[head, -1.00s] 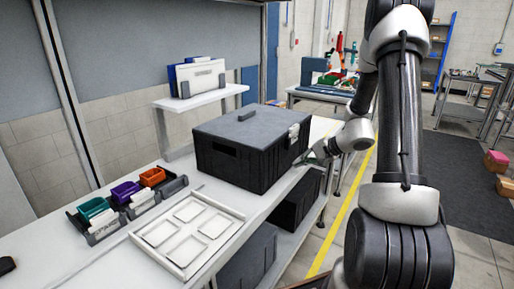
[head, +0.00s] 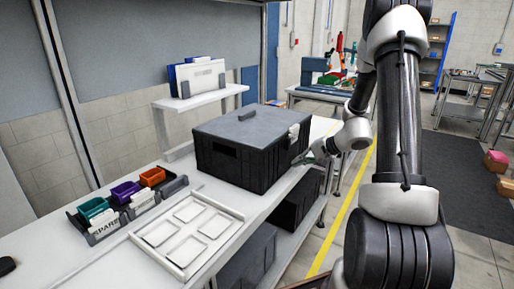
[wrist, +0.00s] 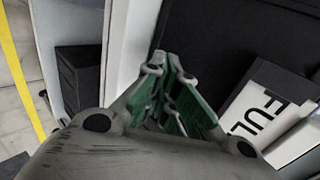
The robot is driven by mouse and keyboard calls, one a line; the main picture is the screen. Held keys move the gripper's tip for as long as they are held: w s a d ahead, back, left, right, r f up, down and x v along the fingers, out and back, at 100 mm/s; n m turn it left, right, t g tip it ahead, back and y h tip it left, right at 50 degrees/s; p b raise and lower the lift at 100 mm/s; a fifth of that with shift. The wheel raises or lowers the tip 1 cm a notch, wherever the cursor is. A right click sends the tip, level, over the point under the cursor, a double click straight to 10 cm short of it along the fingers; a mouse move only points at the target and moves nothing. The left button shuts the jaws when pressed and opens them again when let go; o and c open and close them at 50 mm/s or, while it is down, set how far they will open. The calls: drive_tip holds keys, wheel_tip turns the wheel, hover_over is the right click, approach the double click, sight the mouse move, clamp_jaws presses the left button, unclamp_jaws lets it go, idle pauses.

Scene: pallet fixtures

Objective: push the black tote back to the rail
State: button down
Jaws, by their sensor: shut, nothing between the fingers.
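The black tote (head: 245,165), lidded and upright, stands on the white workbench (head: 205,262) in the head view. A white label is on its right-hand side; in the wrist view the label (wrist: 265,105) reads "FUL", the rest cut off. The tote's dark side (wrist: 235,35) fills the upper right of the wrist view. My gripper (head: 305,160) is at the tote's right-hand side, low near the bench edge. In the wrist view my gripper (wrist: 172,62) has its green-padded fingers together with nothing between them. I cannot tell whether the fingertips touch the tote. No rail is clearly made out.
A white riser shelf (head: 200,95) with binders stands behind the tote. A white tray frame (head: 187,228) and a rack of coloured bins (head: 125,197) lie in front and to the left. Dark boxes (head: 297,205) sit on the lower shelf.

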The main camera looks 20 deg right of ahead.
sight(280, 137)
drive_tip(key=shift+w+a, duration=1.6)
drive_tip(key=shift+w, duration=0.45)
drive_tip(key=shift+w+a, duration=1.65)
drive_tip(key=shift+w, duration=0.45)
drive_tip(key=shift+w+a, duration=1.6)
drive_tip(key=shift+w, duration=0.45)
drive_tip(key=shift+s+d, duration=0.95)
drive_tip(key=shift+s, duration=0.25)
drive_tip(key=shift+s+d, duration=0.95)
drive_tip(key=shift+s, duration=0.25)
